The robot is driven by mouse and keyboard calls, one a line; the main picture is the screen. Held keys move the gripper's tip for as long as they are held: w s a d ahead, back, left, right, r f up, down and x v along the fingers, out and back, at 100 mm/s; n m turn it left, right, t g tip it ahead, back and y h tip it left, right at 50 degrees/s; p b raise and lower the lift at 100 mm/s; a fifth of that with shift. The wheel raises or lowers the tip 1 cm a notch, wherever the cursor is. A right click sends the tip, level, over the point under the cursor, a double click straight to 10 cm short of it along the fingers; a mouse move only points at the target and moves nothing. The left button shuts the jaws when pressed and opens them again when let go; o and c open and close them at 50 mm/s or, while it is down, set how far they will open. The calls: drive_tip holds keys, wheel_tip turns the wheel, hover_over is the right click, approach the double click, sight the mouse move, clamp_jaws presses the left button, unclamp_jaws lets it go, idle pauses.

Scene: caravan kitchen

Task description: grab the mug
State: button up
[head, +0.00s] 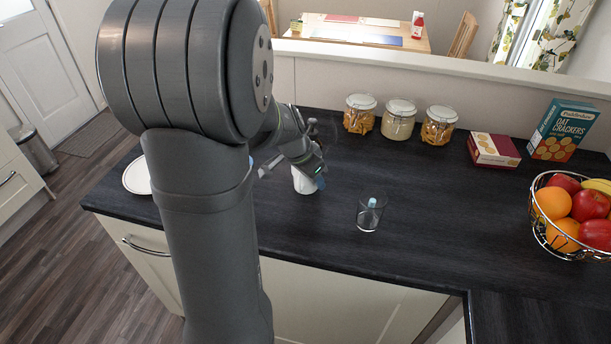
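A white mug-like object (304,182) stands on the dark worktop (440,220), just below and behind my gripper. Only its lower part shows; its rim and any handle are hidden. My gripper (293,178) is at the mug, with one finger to its left and one over its upper right. The fingers look spread apart. My arm covers much of the view to the left, and I cannot tell whether the fingers touch the mug.
A clear glass (370,212) with something pale blue inside stands right of the mug. Three jars (398,120) stand along the back. A red box (492,150), a cracker box (563,132) and a wire fruit bowl (540,222) are at right. A white plate (136,177) lies at left.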

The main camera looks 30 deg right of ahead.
clamp_jaws()
drive_tip(key=shift+s+f, duration=0.1)
drive_tip(key=shift+s, duration=0.05)
idle(1.2)
